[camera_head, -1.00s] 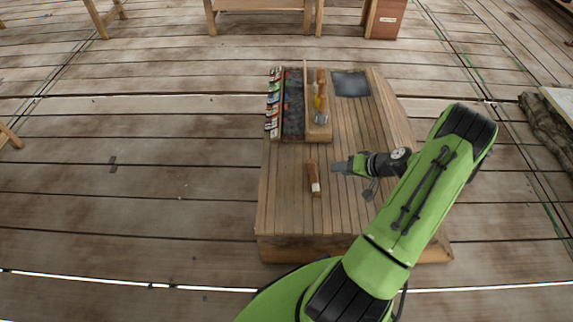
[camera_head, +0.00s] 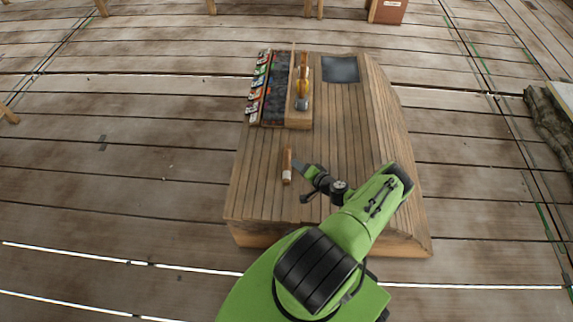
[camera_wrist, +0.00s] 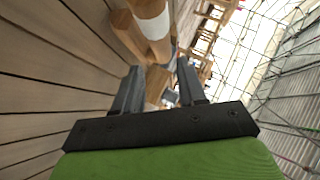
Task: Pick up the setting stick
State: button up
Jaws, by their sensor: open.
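The setting stick appears to be the short brown wooden stick (camera_head: 287,163) with a pale band near its lower end, on the bare front part of the wooden bench (camera_head: 262,195). I cannot tell whether it stands or lies. My gripper (camera_head: 299,166) is just right of it, low over the bench, pointing left toward it. In the wrist view my gripper (camera_wrist: 158,78) is open, with nothing clearly between the fingers. A wooden piece with a white band (camera_wrist: 148,10), likely the stick, shows beyond the fingertips, beside another wooden shape that I cannot identify.
Behind the stick, a wooden holder (camera_head: 298,119) carries tools with yellow and orange handles. A dark tray (camera_head: 276,95) and a row of small coloured items (camera_head: 260,85) are left of it. A dark square plate (camera_head: 341,69) lies at the back right. The bench middle is clear.

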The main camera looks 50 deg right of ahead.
aim_at(287, 164)
jog(key=b+x, duration=0.2)
jog(key=x, duration=0.4)
jog(key=shift+w+r, duration=0.1)
jog(key=shift+w, duration=0.05)
jog(key=shift+r, duration=0.1)
grip_shut()
